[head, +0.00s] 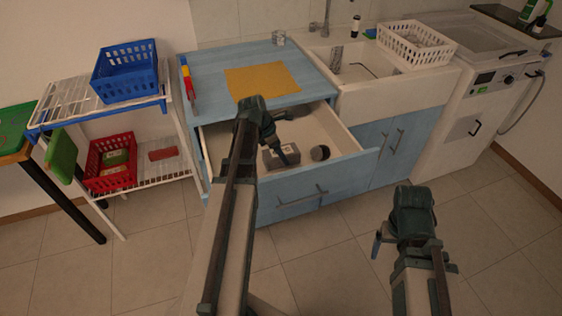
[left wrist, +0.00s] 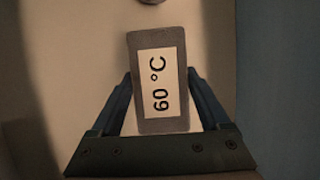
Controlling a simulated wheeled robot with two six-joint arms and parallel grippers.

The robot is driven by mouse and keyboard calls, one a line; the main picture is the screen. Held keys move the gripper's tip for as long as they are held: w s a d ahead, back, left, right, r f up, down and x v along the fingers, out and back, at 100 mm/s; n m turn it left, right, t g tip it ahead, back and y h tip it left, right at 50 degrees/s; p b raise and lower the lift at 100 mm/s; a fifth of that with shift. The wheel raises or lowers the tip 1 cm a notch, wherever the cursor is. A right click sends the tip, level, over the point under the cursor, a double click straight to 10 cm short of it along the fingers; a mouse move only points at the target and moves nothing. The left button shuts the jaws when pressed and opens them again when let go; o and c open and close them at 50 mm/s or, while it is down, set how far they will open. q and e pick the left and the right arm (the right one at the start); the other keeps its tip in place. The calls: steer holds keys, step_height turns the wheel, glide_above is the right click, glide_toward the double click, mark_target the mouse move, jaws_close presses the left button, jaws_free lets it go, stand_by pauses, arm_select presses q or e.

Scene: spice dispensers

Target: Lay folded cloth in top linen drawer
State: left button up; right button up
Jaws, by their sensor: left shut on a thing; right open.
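A flat yellow cloth (head: 262,79) lies on the blue counter top. Below it, the top drawer (head: 362,166) of the blue cabinet is pulled open. My left gripper (head: 287,157) is down inside the drawer, shut on a grey block (left wrist: 160,126) with a white "60 °C" label. In the left wrist view the block sits between both fingers. I cannot tell whether the block touches the drawer floor. A dark round thing (head: 320,153) lies in the drawer to its right. My right gripper (head: 378,246) is open and empty, low over the floor in front of the cabinet.
A red and yellow tool (head: 188,88) lies at the counter's left edge, and a small metal can (head: 278,38) stands at its back. A white basket (head: 416,45) is beside the sink. The left rack holds a blue basket (head: 125,72) and a red basket (head: 111,162).

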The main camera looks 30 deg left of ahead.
arm_select(q)
steer(key=shift+f+b, duration=1.3)
steer(key=shift+f, duration=0.3)
steer(key=shift+f, duration=0.2)
steer(key=o, duration=1.3)
steer(key=shift+r, duration=0.2)
steer(key=shift+s+a+r+p, duration=0.1)
steer(key=shift+s+r+p, duration=0.05)
steer(key=shift+r+p, duration=0.5)
steer(key=p+v, duration=1)
steer(key=shift+s+a+r, duration=0.15)
steer(key=shift+r, duration=0.15)
